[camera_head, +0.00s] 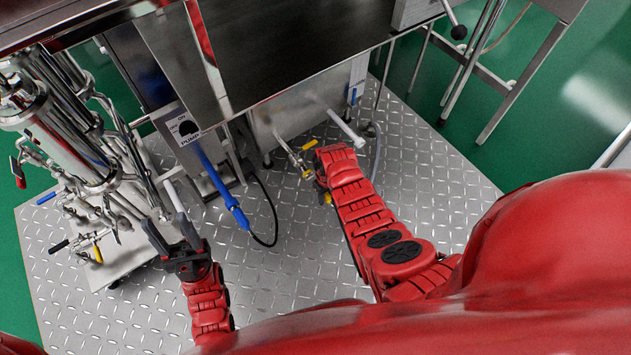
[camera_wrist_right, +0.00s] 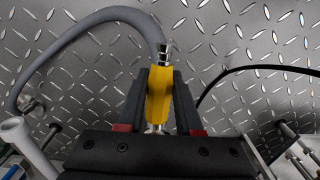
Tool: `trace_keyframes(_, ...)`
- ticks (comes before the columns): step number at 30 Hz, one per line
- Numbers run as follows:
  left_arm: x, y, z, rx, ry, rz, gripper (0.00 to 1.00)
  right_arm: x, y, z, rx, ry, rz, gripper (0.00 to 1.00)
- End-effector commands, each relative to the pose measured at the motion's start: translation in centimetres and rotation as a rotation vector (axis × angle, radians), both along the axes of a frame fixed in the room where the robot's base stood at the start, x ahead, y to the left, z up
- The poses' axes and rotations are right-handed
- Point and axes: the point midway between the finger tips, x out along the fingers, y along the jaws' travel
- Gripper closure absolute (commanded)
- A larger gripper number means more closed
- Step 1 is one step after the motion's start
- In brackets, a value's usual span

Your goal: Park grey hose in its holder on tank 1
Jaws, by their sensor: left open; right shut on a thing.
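My right gripper (camera_wrist_right: 158,95) is shut on a yellow fitting (camera_wrist_right: 159,92) at the end of the grey hose (camera_wrist_right: 85,28). In the right wrist view the hose joins the fitting through a metal collar and curves to the left. In the head view my right gripper (camera_head: 318,172) is low beside the tank's front; the grey hose (camera_head: 377,150) shows partly behind it. A pale open tube (camera_head: 346,130) sticks out from the tank near it, perhaps the holder; it also shows in the wrist view (camera_wrist_right: 22,140). My left gripper (camera_head: 172,232) is open and empty.
Metal pipework with valves (camera_head: 75,140) stands at the left, close to my left gripper. A yellow-handled valve (camera_head: 309,144) is near my right gripper. The tread-plate floor (camera_head: 440,170) is clear at right.

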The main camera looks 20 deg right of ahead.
Motion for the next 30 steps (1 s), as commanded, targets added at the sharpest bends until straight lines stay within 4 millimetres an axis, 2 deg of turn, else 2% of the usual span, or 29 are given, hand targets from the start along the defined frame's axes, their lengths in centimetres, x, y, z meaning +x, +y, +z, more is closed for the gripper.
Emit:
trace_keyframes(18, 0.4, 0.0, 3.2, -0.028, 0.023, -0.003, 0.5, -3.9, -1.4, 0.2, -0.001, 0.0, -0.001, 1.0)
trace_keyframes(30, 0.4, 0.0, 3.1, -0.028, 0.023, -0.002, 0.5, -4.0, -1.6, -0.1, -0.001, -0.001, -0.001, 1.0)
